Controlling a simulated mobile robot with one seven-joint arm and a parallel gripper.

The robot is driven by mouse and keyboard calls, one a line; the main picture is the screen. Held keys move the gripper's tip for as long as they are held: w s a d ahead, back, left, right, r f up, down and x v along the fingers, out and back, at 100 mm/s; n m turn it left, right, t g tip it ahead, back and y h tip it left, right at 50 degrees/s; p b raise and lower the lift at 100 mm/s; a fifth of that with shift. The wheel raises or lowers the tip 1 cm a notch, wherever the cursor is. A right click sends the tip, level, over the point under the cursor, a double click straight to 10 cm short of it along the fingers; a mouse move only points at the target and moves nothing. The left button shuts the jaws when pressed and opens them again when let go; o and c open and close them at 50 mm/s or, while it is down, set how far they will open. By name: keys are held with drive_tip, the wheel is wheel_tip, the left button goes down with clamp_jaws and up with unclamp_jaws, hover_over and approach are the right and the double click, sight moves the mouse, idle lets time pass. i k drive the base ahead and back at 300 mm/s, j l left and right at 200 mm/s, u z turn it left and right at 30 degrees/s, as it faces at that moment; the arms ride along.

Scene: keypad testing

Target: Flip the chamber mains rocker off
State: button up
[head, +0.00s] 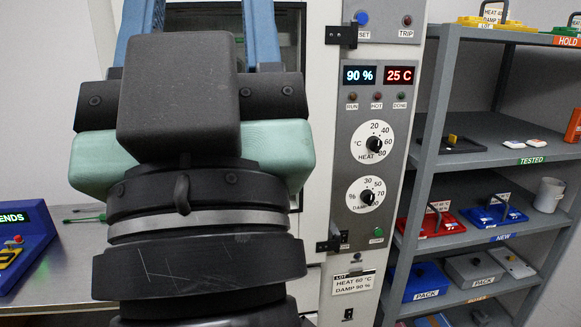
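The test chamber's control panel (372,150) stands right of my arm. A small dark switch (348,313) sits low on it, under the lot label, at the bottom edge of the picture. It may be the mains rocker, but its marking and position are too small to read. The panel displays (380,76) are lit, showing 90 % and 25 C. My gripper (200,18) is seen from behind, up and left of the panel. Its two blue fingers are wide apart with nothing visible between them. Their tips are cut off or hidden at the top.
A grey shelf (428,160) at the right holds red and blue keypads, boxes and a cup (549,194). A blue console (22,245) stands on the bench at the left. My arm hides much of the chamber's front.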

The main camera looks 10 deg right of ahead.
sight(344, 235)
drive_tip(key=i+l, duration=0.2)
drive_tip(key=i, duration=0.2)
drive_tip(key=i+l, duration=0.25)
drive_tip(key=i, duration=0.15)
drive_tip(key=i+l, duration=0.2)
drive_tip(key=i, duration=0.2)
drive_tip(key=z, duration=0.05)
